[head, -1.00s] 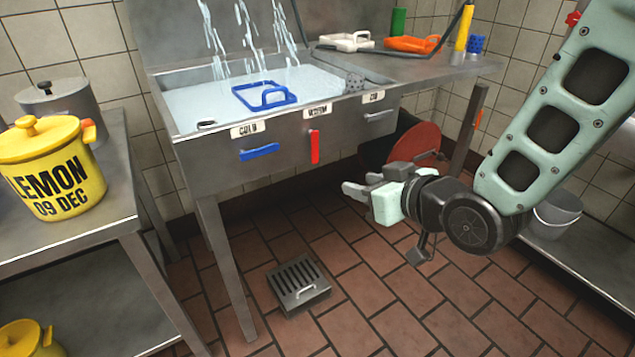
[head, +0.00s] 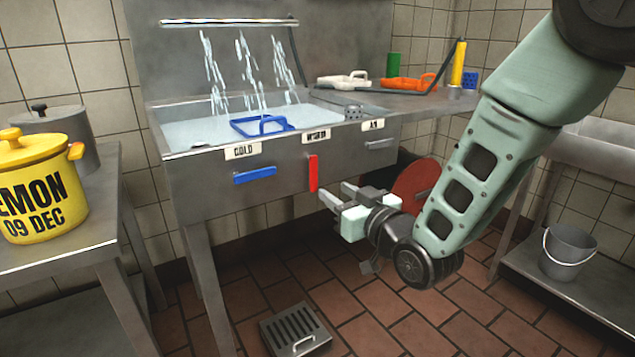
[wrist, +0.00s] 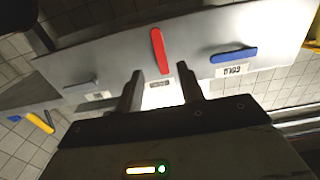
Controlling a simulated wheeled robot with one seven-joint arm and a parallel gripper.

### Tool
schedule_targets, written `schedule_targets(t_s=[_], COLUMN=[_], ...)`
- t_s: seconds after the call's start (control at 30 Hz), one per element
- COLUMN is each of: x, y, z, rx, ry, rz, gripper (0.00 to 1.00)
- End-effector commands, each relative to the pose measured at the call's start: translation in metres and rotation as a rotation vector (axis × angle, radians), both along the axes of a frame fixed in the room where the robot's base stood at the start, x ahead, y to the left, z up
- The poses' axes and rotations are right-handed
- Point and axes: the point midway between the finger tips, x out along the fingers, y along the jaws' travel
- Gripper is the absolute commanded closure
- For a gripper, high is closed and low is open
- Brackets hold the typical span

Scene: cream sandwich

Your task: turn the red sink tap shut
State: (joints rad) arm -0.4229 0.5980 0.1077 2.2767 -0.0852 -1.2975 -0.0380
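The red tap handle (head: 313,173) stands upright on the front panel of the sink (head: 210,200), under the middle label. It also shows in the wrist view (wrist: 159,50), just beyond and between my fingertips. My gripper (head: 335,194) is open and empty, a little to the right of the red handle and slightly lower in the head view. The fingers point toward the panel; a gap to the handle shows in the wrist view. Water streams (head: 245,70) fall from the bar above the sink into the basin.
A blue handle (head: 255,175) lies level left of the red one, under the COLD label (head: 241,151). A grey handle (head: 381,144) is to the right. A blue basket-like piece (head: 262,126) sits in the basin. A floor drain (head: 296,330) lies below.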

Motion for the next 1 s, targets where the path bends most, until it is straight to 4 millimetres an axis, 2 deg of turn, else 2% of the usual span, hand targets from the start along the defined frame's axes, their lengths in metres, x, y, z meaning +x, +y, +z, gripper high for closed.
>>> schedule_targets(t_s=[0.2,0.4,0.6,0.83,0.87,0.97,1.0], x=[0.037,0.059,0.068,0.068,0.068,0.068,0.068], y=[0.025,0.040,0.046,0.046,0.046,0.046,0.046], z=[-0.001,-0.001,0.000,0.000,0.000,0.000,0.000], rx=[0.003,0.001,0.001,0.001,0.001,0.001,0.001], ry=[-0.002,0.000,0.001,0.001,0.001,0.001,0.001], rz=[0.000,0.000,0.000,0.000,0.000,0.000,0.000], gripper=[0.62,0.62,0.62,0.62,0.67,0.95,1.00])
